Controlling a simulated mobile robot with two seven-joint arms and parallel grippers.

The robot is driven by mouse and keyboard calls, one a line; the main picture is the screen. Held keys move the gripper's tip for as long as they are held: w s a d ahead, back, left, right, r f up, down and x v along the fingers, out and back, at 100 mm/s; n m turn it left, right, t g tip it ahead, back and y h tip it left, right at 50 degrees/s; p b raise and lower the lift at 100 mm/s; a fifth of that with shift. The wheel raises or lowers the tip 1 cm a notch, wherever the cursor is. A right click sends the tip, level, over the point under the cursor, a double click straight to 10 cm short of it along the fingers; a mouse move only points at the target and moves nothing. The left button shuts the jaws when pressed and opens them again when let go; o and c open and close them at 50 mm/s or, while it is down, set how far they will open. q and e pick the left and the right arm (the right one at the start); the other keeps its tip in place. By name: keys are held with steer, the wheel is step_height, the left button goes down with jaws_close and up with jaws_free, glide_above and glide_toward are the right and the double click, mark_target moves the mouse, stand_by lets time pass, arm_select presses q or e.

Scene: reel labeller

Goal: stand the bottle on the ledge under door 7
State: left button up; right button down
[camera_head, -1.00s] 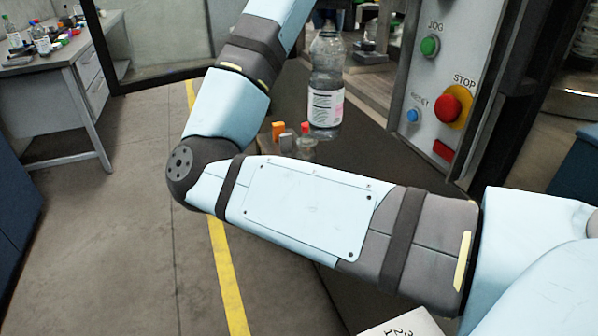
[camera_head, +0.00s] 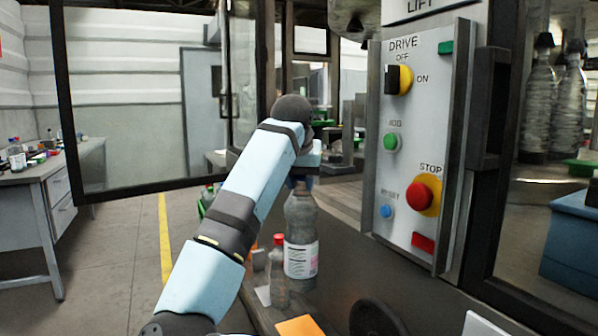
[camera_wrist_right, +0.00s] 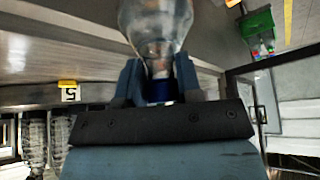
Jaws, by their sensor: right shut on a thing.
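The clear bottle (camera_head: 302,215) with a white label is upright in the head view, to the left of the control panel. My right gripper (camera_head: 303,178) is at its top and mostly hidden by my own arm. In the right wrist view, the right gripper (camera_wrist_right: 160,88) is shut on the neck and blue cap of the bottle (camera_wrist_right: 155,22). I cannot tell whether the bottle's base touches the dark surface below. No door numbered 7 can be made out. My left gripper is not in view.
A small red-capped bottle (camera_head: 278,272) stands close in front of the held bottle. An orange item (camera_head: 300,326) lies nearer. The control panel (camera_head: 412,150) with its red stop button (camera_head: 424,195) rises on the right. A yellow tag reading 5 (camera_wrist_right: 69,95) shows in the wrist view.

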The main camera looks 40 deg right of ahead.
mark_target(301, 238)
step_height(301, 238, down, 8)
steer(key=shift+f+b, duration=0.2)
steer(key=shift+b, duration=1)
steer(key=shift+f+b, duration=0.75)
steer(key=shift+f, duration=1.85)
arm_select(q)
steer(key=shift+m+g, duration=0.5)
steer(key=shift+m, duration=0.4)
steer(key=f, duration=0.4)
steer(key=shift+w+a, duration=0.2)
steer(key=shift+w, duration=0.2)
arm_select(e)
steer(key=c, duration=0.8)
jaws_free()
